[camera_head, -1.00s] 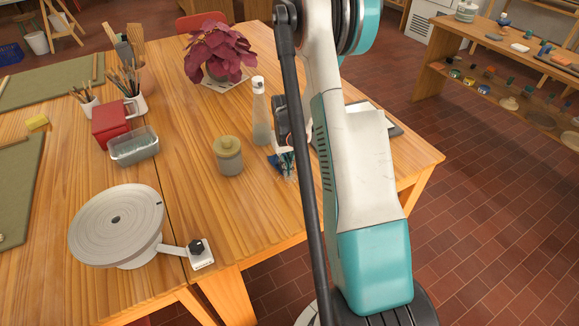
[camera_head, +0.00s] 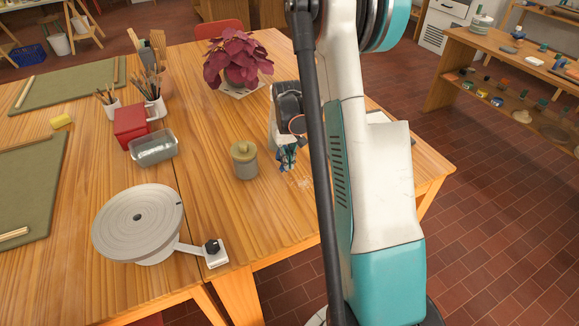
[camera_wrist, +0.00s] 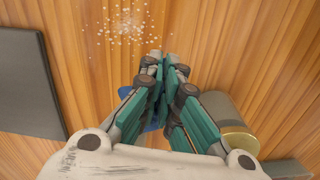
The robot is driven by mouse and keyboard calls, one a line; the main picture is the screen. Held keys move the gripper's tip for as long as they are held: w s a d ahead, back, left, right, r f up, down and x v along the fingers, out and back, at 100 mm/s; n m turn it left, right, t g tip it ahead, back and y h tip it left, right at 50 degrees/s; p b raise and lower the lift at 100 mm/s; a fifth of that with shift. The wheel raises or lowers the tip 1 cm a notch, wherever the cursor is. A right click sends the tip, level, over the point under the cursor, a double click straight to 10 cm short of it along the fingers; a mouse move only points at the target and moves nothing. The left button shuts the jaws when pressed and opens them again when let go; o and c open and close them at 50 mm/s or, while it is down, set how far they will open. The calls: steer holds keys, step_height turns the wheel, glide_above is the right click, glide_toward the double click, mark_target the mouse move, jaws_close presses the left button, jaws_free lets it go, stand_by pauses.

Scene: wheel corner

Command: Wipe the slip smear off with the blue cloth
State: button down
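The slip smear (camera_wrist: 128,27) is a patch of pale specks on the wooden table, beyond my fingertips in the wrist view. In the head view it shows faintly (camera_head: 303,184) just right of and below my gripper (camera_head: 286,160). My gripper (camera_wrist: 161,62) points down at the table with its teal fingers drawn close together. The blue cloth (camera_wrist: 152,124) shows in small parts between and beside the fingers and looks pinched there. Most of it is hidden by the fingers. I cannot tell whether the cloth touches the table.
A lidded grey jar (camera_head: 245,162) stands close left of my gripper. A dark flat slab (camera_wrist: 30,85) lies on the other side.

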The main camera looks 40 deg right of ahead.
step_height(320, 180, up, 3)
steer(key=shift+r+p, duration=0.1)
steer(key=shift+p, duration=0.65)
